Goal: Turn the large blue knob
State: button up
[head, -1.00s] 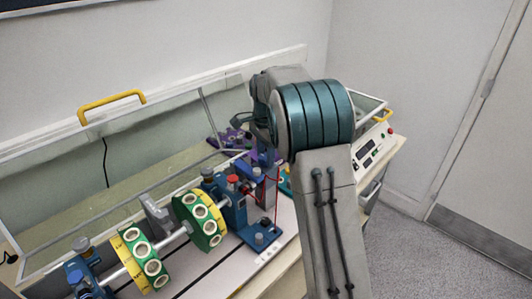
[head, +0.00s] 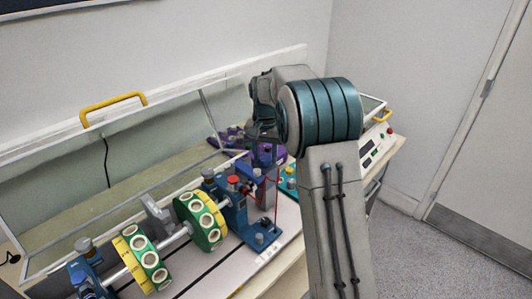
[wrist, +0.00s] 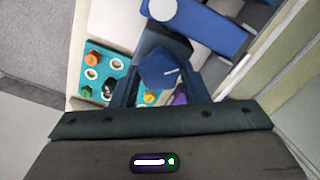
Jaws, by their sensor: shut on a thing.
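The large blue knob (wrist: 158,70) shows in the wrist view as a dark blue, faceted cap with a short pale mark. My gripper (wrist: 160,88) has a dark finger on either side of it and is shut on it. In the head view my gripper (head: 262,128) is at the far end of my arm, above the blue stand at the right of the rig. The knob cannot be made out there; my gripper and arm block that spot.
A teal block (wrist: 95,75) with orange and black pieces lies beside the knob. Green and yellow discs (head: 200,220) sit on a shaft at the left. A control box (head: 372,150) stands behind my arm. A framed clear cover (head: 60,260) with a yellow handle (head: 112,108) stands open.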

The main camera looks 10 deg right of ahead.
aim_at(265, 157)
jog(key=shift+w+r+n, duration=0.1)
jog(key=shift+r+n, duration=0.05)
jog(key=shift+n, duration=1.15)
jog(key=o, duration=1)
jog(key=shift+c, duration=0.2)
notch_tip(265, 157, up, 14)
